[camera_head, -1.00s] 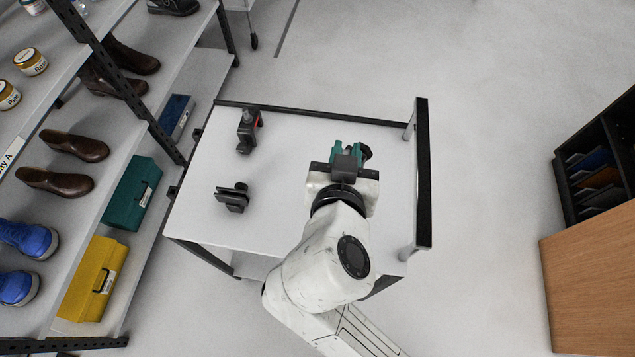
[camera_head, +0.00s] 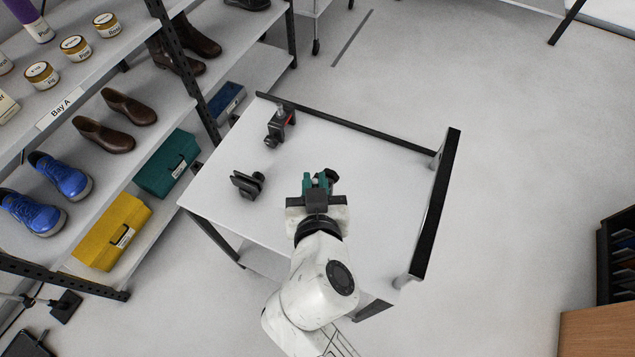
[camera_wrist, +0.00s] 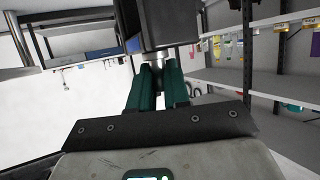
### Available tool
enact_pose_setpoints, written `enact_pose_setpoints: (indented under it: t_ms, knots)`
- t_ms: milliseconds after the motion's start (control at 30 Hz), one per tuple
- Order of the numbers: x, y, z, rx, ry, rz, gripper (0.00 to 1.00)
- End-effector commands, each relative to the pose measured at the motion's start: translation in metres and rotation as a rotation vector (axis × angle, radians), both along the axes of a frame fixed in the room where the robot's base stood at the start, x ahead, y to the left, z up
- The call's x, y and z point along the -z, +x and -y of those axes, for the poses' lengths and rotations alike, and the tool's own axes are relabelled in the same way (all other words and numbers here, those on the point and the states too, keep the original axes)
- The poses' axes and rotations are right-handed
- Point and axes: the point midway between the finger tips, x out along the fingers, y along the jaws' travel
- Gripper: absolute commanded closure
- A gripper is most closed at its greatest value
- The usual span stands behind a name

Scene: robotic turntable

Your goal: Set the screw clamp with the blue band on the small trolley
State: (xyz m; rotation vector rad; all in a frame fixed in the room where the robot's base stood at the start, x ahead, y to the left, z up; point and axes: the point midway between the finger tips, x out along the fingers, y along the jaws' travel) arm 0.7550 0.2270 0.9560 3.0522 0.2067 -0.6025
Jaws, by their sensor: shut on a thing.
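My gripper (camera_head: 318,182), with teal fingers, is shut on a dark screw clamp (camera_head: 332,176) over the white top of the trolley (camera_head: 380,185). In the wrist view, my gripper (camera_wrist: 160,70) closes around the clamp's silver screw, below its dark block (camera_wrist: 182,22). A clamp with a red band (camera_head: 280,127) stands near the trolley's back left edge. Another dark clamp (camera_head: 247,184) stands near the left edge; its band is not visible.
The trolley has a black upright handle (camera_head: 437,205) on its right and a dark rail along the back. A shelf rack with shoes and a teal toolbox (camera_head: 167,163) stands close on the left. The trolley top's right part is clear.

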Motion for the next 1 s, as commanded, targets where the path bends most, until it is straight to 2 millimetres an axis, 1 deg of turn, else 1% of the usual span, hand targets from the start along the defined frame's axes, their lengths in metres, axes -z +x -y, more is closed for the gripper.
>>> enact_pose_setpoints:
  t_ms: [33, 100, 233, 433, 600, 667, 767, 1000]
  knots:
    - [0.011, 0.007, 0.001, 0.001, -0.003, -0.004, 1.0]
    - [0.022, 0.017, 0.001, 0.001, -0.003, -0.002, 1.0]
    - [0.037, 0.029, 0.001, 0.0, -0.001, -0.002, 1.0]
    - [0.047, 0.038, 0.001, 0.001, 0.0, 0.0, 1.0]
    - [0.07, 0.039, 0.001, -0.001, -0.003, -0.004, 1.0]
    - [0.075, 0.039, 0.001, -0.001, -0.003, -0.003, 1.0]
    - [0.079, 0.039, 0.001, -0.001, 0.0, -0.001, 1.0]
    - [0.08, 0.039, 0.001, -0.001, 0.001, -0.001, 1.0]
